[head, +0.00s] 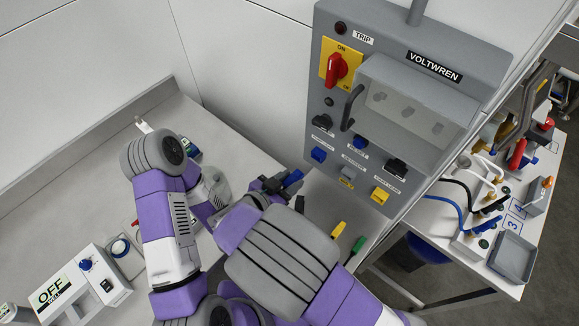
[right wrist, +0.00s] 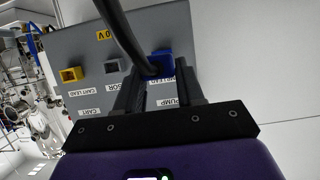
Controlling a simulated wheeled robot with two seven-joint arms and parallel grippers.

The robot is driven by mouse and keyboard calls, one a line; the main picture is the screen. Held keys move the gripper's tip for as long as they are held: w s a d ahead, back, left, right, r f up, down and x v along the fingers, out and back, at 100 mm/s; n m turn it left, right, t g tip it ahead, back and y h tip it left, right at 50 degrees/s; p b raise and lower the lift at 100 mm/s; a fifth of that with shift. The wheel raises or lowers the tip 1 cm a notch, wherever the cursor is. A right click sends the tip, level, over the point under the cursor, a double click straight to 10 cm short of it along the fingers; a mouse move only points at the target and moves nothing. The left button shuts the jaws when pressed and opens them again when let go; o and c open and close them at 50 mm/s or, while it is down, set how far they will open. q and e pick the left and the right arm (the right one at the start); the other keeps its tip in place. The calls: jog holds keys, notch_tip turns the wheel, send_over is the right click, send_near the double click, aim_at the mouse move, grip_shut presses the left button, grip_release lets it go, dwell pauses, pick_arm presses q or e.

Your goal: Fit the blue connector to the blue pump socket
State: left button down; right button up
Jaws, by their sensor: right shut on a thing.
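My right gripper (head: 278,184) is shut on the blue connector (head: 292,178), just left of the grey panel's lower edge. The blue pump socket (head: 318,154) is at the left of the panel's lower row. In the head view the connector appears apart from it, below and to its left. The right wrist view shows my right gripper's fingers (right wrist: 158,88) pointing at the panel, with a blue piece (right wrist: 160,62) at their tips. I cannot tell there how much is connector and how much socket. My left gripper does not show.
The panel (head: 395,60) also has a grey socket (head: 346,172) and a yellow socket (head: 380,194). A black cable (right wrist: 122,35) crosses the wrist view. A white box marked OFF (head: 85,285) stands at lower left. A side table (head: 500,275) with hoses is at right.

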jog(key=shift+s, duration=0.2)
jog(key=shift+p, duration=0.55)
jog(key=shift+w+h, duration=0.15)
jog(key=shift+h, duration=0.15)
jog(key=shift+w+d+p, duration=0.2)
jog(key=shift+w+d, duration=0.6)
jog(key=shift+w, duration=0.35)
jog(key=shift+w+d+p, duration=0.15)
jog(key=shift+w+d, duration=0.65)
jog(key=shift+w, duration=0.3)
jog(key=shift+p, duration=0.95)
jog(key=shift+w+d+p, duration=0.3)
jog(key=shift+w+d, duration=0.5)
jog(key=shift+w, duration=0.25)
jog(key=shift+s+a, duration=0.15)
jog(key=shift+a, duration=0.05)
jog(key=shift+s+a+p, duration=0.35)
jog(key=shift+s+a, duration=0.1)
jog(key=shift+s, duration=0.25)
